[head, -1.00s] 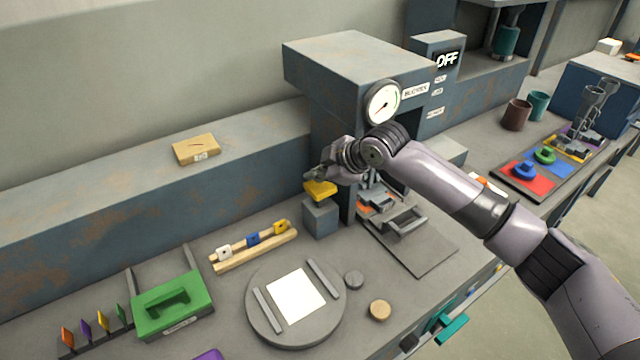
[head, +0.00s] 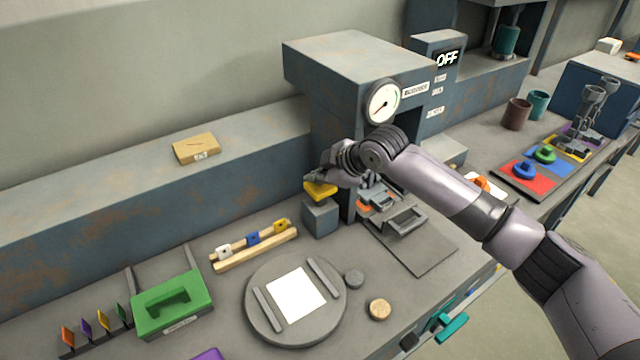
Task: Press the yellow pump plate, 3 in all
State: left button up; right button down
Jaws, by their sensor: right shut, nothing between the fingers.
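The yellow pump plate (head: 319,191) sits on top of a grey block (head: 320,217) at the front left of the press machine. My right gripper (head: 311,182) is shut and empty, with its fingertips right over the plate, touching it or very nearly so. The arm comes in from the right and covers part of the machine's front. The round gauge (head: 383,103) on the machine shows above my wrist. My left gripper is not in view.
A sign reading OFF (head: 447,59) is on the machine. A rail with small coloured pieces (head: 254,246), a round turntable (head: 258,318) and a green box (head: 172,305) stand on the bench. A tray with coloured squares (head: 529,183) lies at the right.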

aim_at(318, 187)
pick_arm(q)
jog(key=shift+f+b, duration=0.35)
pick_arm(e)
jog(key=shift+s+f, duration=0.1)
jog(key=shift+f, duration=1.45)
dwell(0.6)
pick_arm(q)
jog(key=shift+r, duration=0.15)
pick_arm(e)
jog(key=shift+r, duration=0.15)
pick_arm(q)
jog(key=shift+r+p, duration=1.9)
jog(key=shift+p, duration=0.15)
pick_arm(e)
jog(key=shift+r, duration=2)
notch_tip(318, 187, up, 5)
jog(key=p, duration=0.4)
jog(key=shift+r+p, duration=0.1)
jog(key=shift+p, duration=0.3)
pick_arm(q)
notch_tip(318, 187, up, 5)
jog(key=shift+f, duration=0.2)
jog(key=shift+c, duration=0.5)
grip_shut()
